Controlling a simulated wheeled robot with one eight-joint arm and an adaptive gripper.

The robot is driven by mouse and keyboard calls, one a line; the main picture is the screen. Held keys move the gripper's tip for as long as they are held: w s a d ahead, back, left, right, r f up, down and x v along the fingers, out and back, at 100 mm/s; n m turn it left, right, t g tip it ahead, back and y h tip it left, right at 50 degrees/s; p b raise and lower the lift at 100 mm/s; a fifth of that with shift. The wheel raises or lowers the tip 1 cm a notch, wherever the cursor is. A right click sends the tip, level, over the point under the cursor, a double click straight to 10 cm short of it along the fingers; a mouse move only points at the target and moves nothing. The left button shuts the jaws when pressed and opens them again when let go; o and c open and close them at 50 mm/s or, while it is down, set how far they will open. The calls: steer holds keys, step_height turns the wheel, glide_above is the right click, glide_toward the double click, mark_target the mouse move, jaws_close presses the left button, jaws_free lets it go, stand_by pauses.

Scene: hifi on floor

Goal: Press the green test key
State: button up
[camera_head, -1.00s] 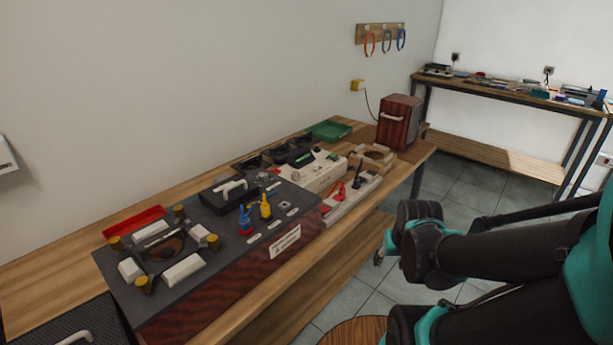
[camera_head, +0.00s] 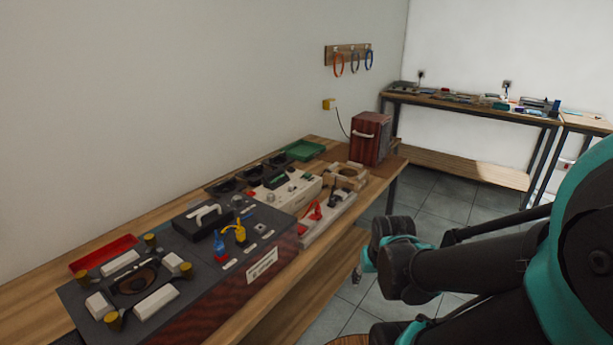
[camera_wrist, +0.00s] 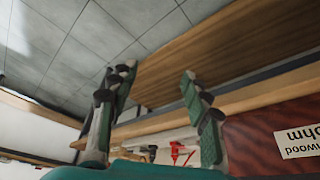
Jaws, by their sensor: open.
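A white instrument box (camera_head: 287,192) stands on the bench right of the dark panel. Small green patches show on its top, but they are too small to tell which is the green test key. My gripper (camera_head: 357,273) is mostly hidden behind my arm, off the bench's front edge and lower right of the box. In the wrist view my gripper (camera_wrist: 157,73) has its two fingers wide apart with nothing between them. The bench edge and red clips (camera_wrist: 178,152) show beyond them; no green key can be made out there.
A dark panel (camera_head: 190,262) with a speaker unit fills the bench's near part. A white strip (camera_head: 318,222) with red clips lies in front of the box. A green tray (camera_head: 304,150) and a wooden cabinet (camera_head: 370,138) stand farther back. Open floor lies right of the bench.

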jaws_close()
stand_by(1.4)
